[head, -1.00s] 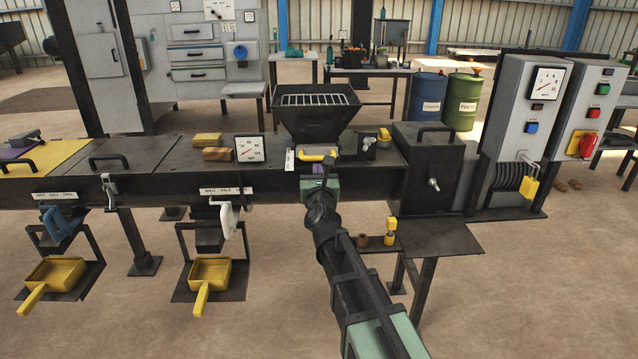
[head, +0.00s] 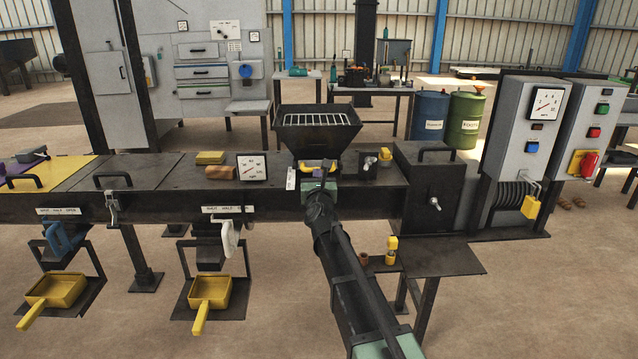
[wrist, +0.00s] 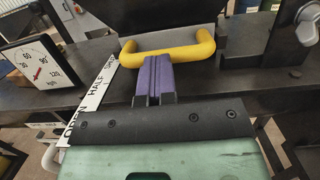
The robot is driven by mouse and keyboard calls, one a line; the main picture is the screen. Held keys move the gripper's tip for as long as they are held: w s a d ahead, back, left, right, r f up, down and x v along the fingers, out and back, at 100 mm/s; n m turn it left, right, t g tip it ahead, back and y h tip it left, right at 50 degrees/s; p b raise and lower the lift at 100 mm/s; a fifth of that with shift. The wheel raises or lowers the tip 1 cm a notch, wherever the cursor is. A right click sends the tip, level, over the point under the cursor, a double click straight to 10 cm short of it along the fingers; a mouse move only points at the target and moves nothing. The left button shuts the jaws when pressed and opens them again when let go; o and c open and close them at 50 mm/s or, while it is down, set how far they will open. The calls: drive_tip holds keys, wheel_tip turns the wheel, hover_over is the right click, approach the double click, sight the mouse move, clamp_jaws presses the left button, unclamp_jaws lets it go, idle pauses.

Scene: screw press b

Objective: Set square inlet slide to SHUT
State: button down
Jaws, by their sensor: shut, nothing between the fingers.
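The square inlet slide has a yellow bar handle (head: 331,164) at the foot of the hopper (head: 318,137). In the wrist view the handle (wrist: 195,50) stands in front of a light grey plate at the hopper base. A white scale strip (wrist: 92,98) beside it reads OPEN at the near end, HALF in the middle and SHUT at the far end. The handle is level with about the SHUT end. My gripper (wrist: 156,62) is shut and empty, its purple fingers against or very close to the middle of the handle's near side. In the head view my gripper (head: 319,177) partly hides the handle.
A dial gauge (head: 252,168) and yellow and wooden blocks lie left of the hopper. Two labelled levers and yellow pans (head: 210,292) are at the lower left.

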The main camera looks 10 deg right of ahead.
drive_tip(key=shift+w+r, duration=0.2)
drive_tip(key=shift+w, duration=0.15)
drive_tip(key=b+v, duration=0.2)
drive_tip(key=v, duration=1.2)
drive_tip(key=shift+s+f, duration=0.25)
drive_tip(key=shift+s, duration=0.05)
drive_tip(key=shift+a, duration=0.1)
